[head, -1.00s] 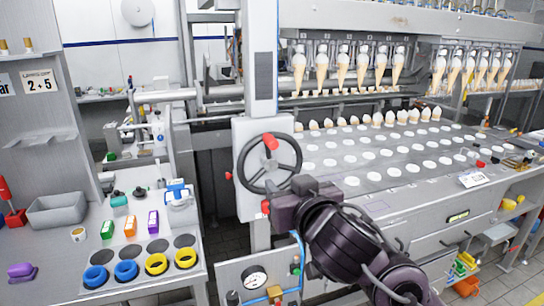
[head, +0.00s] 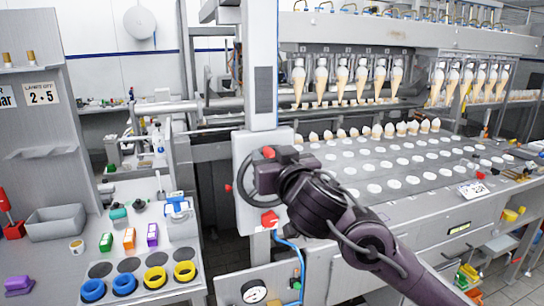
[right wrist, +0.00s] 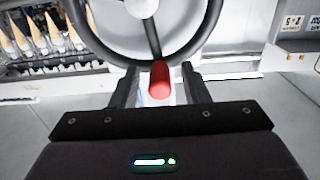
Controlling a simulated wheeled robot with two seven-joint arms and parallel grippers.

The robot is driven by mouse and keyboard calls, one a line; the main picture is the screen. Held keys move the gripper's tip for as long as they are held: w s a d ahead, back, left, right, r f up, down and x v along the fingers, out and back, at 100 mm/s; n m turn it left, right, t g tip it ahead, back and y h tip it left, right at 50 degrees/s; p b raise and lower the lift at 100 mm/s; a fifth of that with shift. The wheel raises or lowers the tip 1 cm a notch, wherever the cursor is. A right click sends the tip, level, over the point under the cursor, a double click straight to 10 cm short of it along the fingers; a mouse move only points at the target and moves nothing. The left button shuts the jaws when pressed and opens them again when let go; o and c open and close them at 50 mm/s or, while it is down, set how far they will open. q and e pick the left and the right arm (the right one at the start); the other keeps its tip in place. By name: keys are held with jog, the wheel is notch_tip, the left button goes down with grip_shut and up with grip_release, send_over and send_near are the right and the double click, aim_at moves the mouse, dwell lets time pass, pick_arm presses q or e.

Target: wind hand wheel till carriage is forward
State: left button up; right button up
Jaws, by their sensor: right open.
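The black hand wheel (head: 248,175) is on a pale upright panel (head: 242,218), its right side hidden behind my right arm. Its red handle (head: 268,153) shows at the top of the wheel in the head view. In the right wrist view the wheel (right wrist: 207,38) fills the top, and the red handle (right wrist: 160,80) points towards me. My right gripper (right wrist: 158,90) is open, with one finger on each side of the handle; I cannot tell whether they touch it. A row of cone grippers holding cones (head: 340,83) hangs behind the perforated bed. My left gripper is not in view.
The perforated bed (head: 372,188) with white discs lies to the right. At the left, a bench holds yellow rings (head: 155,278), blue rings (head: 93,290), small boxes (head: 129,238) and a grey bin (head: 57,224). A gauge (head: 254,291) sits below the wheel.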

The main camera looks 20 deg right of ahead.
jog(key=shift+c, duration=0.3)
grip_shut()
jog(key=shift+w+d, duration=0.1)
